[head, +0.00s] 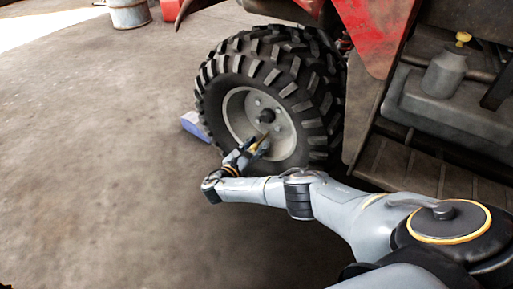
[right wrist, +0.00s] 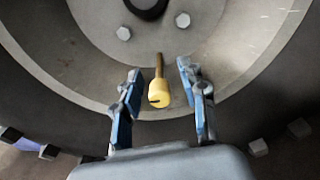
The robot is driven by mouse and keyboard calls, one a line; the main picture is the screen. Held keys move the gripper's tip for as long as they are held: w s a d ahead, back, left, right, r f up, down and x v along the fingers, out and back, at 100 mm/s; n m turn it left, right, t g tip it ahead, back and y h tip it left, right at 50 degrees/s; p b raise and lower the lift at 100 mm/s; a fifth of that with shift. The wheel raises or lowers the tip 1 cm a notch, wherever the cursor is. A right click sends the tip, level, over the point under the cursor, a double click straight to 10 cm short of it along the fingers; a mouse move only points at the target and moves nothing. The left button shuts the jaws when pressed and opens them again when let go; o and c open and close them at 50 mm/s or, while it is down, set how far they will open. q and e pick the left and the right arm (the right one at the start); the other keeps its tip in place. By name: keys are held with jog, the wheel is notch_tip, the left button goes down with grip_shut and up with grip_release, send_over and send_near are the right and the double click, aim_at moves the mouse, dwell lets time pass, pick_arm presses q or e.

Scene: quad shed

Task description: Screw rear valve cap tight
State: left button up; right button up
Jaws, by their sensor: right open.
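The yellow valve cap (right wrist: 160,94) sits at the near end of a thin brown valve stem (right wrist: 159,65) on the grey wheel rim (right wrist: 88,45). How tightly it sits cannot be told. My right gripper (right wrist: 160,80) is open, with one blue-padded finger on each side of the cap and a clear gap to both. In the head view my right gripper (head: 250,148) is at the lower part of the rear wheel (head: 233,105), where the cap is very small. My left gripper is not in view.
The knobbly tyre (head: 315,105) surrounds the rim. A bluish block (head: 194,126) lies on the floor by the tyre. The red quad body (head: 372,30) and a footboard (head: 420,168) are to the right.

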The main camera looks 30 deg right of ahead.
grip_shut()
jog(key=shift+m, duration=0.3)
jog(key=m+p, duration=0.1)
jog(key=m, duration=0.1)
jog(key=shift+s+m, duration=0.1)
jog(key=shift+m, duration=0.2)
jog(key=m, duration=0.2)
jog(key=shift+m, duration=0.4)
jog(key=m, duration=0.5)
jog(key=shift+f, duration=0.1)
jog(key=m+b, duration=0.1)
jog(key=m, duration=0.5)
jog(key=shift+m, duration=0.3)
